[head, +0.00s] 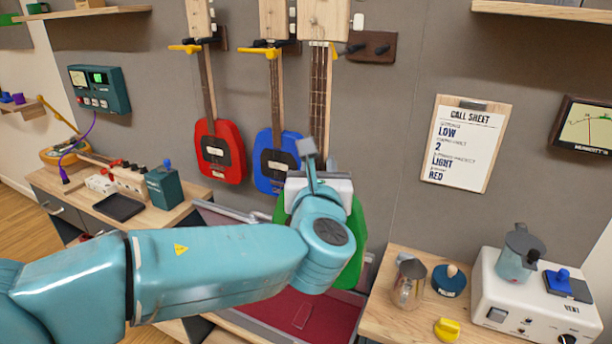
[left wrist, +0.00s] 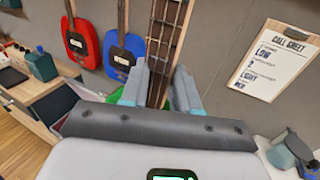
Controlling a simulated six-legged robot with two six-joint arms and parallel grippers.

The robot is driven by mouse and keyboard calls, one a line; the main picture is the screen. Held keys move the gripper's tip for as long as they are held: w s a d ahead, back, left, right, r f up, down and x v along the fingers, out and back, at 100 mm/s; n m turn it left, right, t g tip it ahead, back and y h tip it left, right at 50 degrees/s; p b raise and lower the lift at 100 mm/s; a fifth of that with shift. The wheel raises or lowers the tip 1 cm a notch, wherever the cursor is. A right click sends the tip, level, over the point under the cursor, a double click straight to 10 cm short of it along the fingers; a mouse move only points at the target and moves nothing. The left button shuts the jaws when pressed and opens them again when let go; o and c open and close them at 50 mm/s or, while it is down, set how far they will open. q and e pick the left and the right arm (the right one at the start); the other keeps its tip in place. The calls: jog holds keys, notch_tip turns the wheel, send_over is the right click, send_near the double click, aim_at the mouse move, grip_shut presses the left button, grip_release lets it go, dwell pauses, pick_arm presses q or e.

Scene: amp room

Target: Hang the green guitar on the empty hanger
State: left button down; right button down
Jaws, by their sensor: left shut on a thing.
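The green guitar (head: 357,245) hangs upright from my left gripper (head: 316,172), its pale headstock (head: 324,18) up near the top of the head view. My left gripper is shut on its neck, which runs between the fingers in the left wrist view (left wrist: 160,84); my wrist hides much of the body. The empty hanger (head: 372,47) is a dark wooden plate with black pegs on the wall, just right of the headstock and partly behind it. Whether the neck touches the pegs I cannot tell. My right gripper is not in view.
A red guitar (head: 221,155) and a blue guitar (head: 268,175) hang on the wall to the left. An open red-lined case (head: 330,318) lies below. A call sheet (head: 465,143) is on the wall. A moka pot (head: 520,252) stands on a white machine (head: 505,300) at right.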

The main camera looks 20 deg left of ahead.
aim_at(326, 159)
pick_arm(q)
jog(key=shift+w+d+r, duration=0.1)
jog(key=shift+w+d, duration=0.05)
jog(key=shift+w, duration=0.25)
jog(key=shift+w+r, duration=0.15)
jog(key=shift+w, duration=0.05)
jog(key=shift+w+p, duration=0.5)
jog(key=shift+w, duration=0.6)
